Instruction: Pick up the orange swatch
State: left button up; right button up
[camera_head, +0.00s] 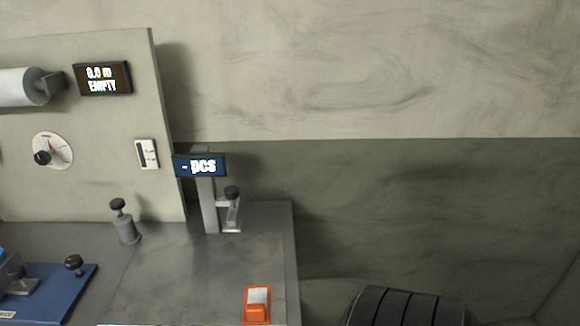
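A small orange object (257,312) with a pale grey-white upper face lies near the front right of the grey bench top, close to the bottom edge of the head view. It is the only orange thing in view, and I cannot tell for sure that it is the swatch. Neither of my grippers is in view.
The grey bench (190,275) has its right edge just beyond the orange object. A blue plate (60,290) with a black knob lies at left. A grey post with a "- pcs" display (200,166) stands behind, before an upright panel (100,130). A black ribbed thing (405,308) is at lower right.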

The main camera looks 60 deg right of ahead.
aim_at(257, 298)
jog(key=k+l+z, duration=0.1)
jog(key=z, duration=1.3)
